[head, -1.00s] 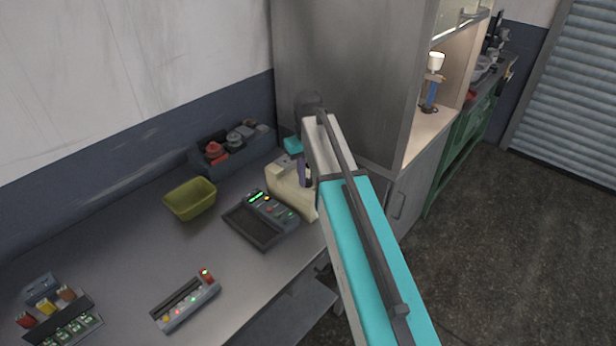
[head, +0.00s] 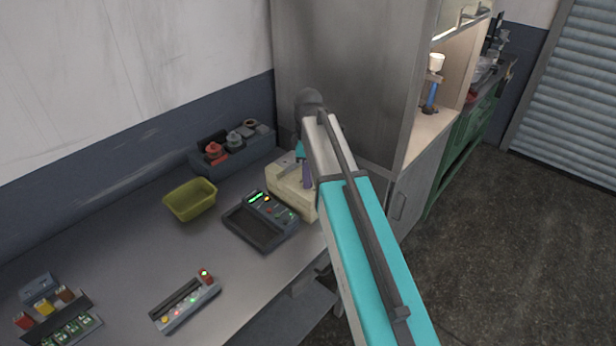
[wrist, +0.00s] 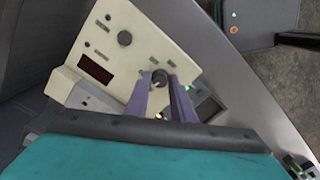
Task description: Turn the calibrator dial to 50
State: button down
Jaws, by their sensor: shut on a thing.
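The cream calibrator box (head: 283,192) stands on the bench against the cabinet side, partly hidden behind my arm. In the wrist view its cream panel (wrist: 112,52) carries a dark dial (wrist: 160,75), a second dark round knob (wrist: 125,38), a dark red display (wrist: 96,68) and small switches. No number can be read on the display. My gripper (wrist: 163,84) has its two purple fingers shut on the dark dial, one on each side. In the head view my gripper (head: 307,175) is down at the box; its fingertips cannot be made out.
A grey device with a green display (head: 262,220) sits just left of the calibrator. A yellow-green bin (head: 190,200), a dark tray with knobs (head: 230,148) and a small button panel (head: 186,302) are farther left. The cabinet (head: 335,70) rises close behind my gripper.

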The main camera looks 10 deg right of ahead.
jog(key=shift+n, duration=1.3)
jog(key=c, duration=1.5)
grip_release()
jog(key=shift+r, duration=0.2)
jog(key=shift+r+b, duration=2.05)
jog(key=shift+r, duration=4.7)
jog(key=shift+f, duration=0.1)
